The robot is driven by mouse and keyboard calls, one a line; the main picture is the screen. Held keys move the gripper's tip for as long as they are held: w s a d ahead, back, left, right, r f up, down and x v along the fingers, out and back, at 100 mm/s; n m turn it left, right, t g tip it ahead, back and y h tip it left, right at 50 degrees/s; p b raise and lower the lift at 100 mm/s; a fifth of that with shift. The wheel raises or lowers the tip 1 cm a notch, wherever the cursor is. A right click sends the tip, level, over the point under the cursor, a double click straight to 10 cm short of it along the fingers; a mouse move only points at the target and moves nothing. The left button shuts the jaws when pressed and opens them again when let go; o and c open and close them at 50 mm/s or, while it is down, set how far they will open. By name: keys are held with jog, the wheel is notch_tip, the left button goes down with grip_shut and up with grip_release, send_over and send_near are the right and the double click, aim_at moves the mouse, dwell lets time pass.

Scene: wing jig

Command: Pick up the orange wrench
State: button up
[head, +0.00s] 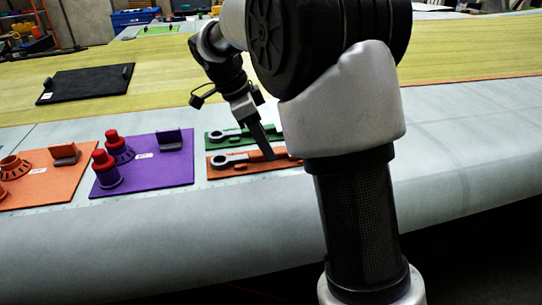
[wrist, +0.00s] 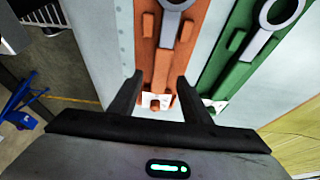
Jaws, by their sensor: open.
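A grey ring-ended wrench (head: 238,158) lies on an orange holder board (head: 218,171) at the wing's near edge in the head view. In the wrist view the same wrench (wrist: 169,32) runs down the orange board from the top, ring end partly cut off. My gripper (head: 268,157) points down over the right part of this board; my arm hides the board's right end. In the wrist view my gripper (wrist: 160,76) is open, with one finger on either side of the board's lower part. Nothing is held. The exact height above the wrench cannot be told.
A similar wrench lies on a green board (head: 213,143) just behind, close to my gripper. To the left are a purple board (head: 172,178) with red-topped parts and another orange board (head: 50,198). A black board (head: 85,84) lies farther back. The wing's right side is clear.

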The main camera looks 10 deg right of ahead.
jog(key=shift+d+f, duration=0.25)
jog(key=shift+f, duration=0.4)
jog(key=shift+f, duration=0.1)
grip_shut()
